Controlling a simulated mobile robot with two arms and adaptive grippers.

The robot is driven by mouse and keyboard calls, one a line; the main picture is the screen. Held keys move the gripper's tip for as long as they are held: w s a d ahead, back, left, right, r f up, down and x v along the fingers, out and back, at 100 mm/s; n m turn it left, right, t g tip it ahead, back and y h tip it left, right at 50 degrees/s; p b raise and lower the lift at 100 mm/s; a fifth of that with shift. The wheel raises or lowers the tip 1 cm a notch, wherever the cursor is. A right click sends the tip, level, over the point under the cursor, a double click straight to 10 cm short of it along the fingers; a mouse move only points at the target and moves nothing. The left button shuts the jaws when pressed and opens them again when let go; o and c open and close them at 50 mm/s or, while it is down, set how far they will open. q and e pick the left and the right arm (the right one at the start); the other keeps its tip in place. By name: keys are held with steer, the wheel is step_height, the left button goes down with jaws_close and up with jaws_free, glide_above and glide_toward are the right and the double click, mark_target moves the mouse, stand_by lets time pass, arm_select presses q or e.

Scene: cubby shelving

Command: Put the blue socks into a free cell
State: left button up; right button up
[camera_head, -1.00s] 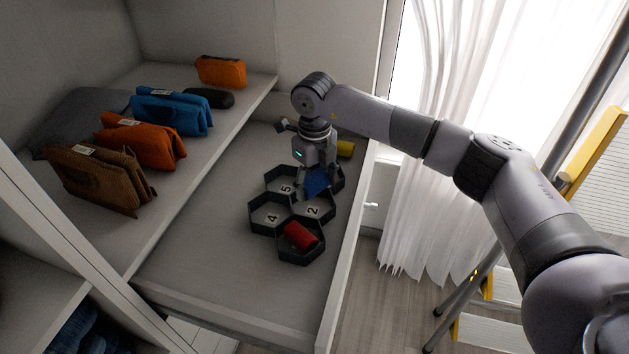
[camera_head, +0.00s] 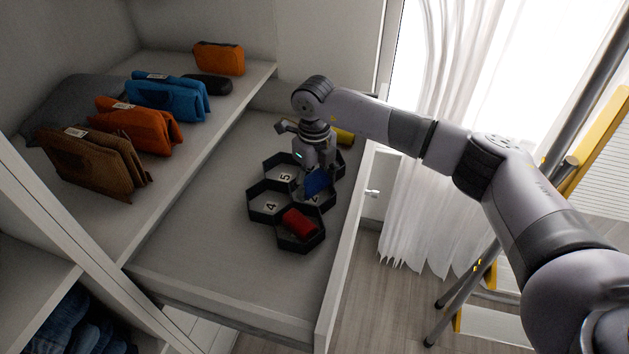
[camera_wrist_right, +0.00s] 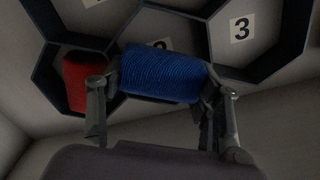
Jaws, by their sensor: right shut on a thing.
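The blue socks (camera_head: 317,184) are a rolled bundle held in my right gripper (camera_head: 314,170). The right wrist view shows the blue socks (camera_wrist_right: 163,72) between the two fingers of the gripper (camera_wrist_right: 160,84), partly covering the label 2. The black hexagonal organizer (camera_head: 263,220) lies in the drawer, with the socks over or in cell 2; their exact height is unclear. The red socks (camera_head: 299,223) lie in the front cell and also show in the wrist view (camera_wrist_right: 78,82). Cells 4 (camera_head: 269,206) and 5 (camera_head: 285,177) look empty, as does cell 3 (camera_wrist_right: 240,28). My left gripper is out of view.
A yellow roll (camera_head: 344,137) lies behind the organizer. A shelf to the left bears brown (camera_head: 92,162), orange (camera_head: 140,128) and blue (camera_head: 168,97) pouches. The drawer's right wall (camera_head: 345,235) runs close beside the organizer. The front-left drawer floor (camera_head: 215,245) is bare.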

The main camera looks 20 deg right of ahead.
steer(key=shift+s+f, duration=0.2)
steer(key=shift+f, duration=0.25)
steer(key=o, duration=1)
steer(key=shift+w, duration=0.1)
steer(key=shift+r, duration=0.15)
step_height(320, 180, up, 12)
steer(key=shift+f, duration=0.1)
stand_by(0.3)
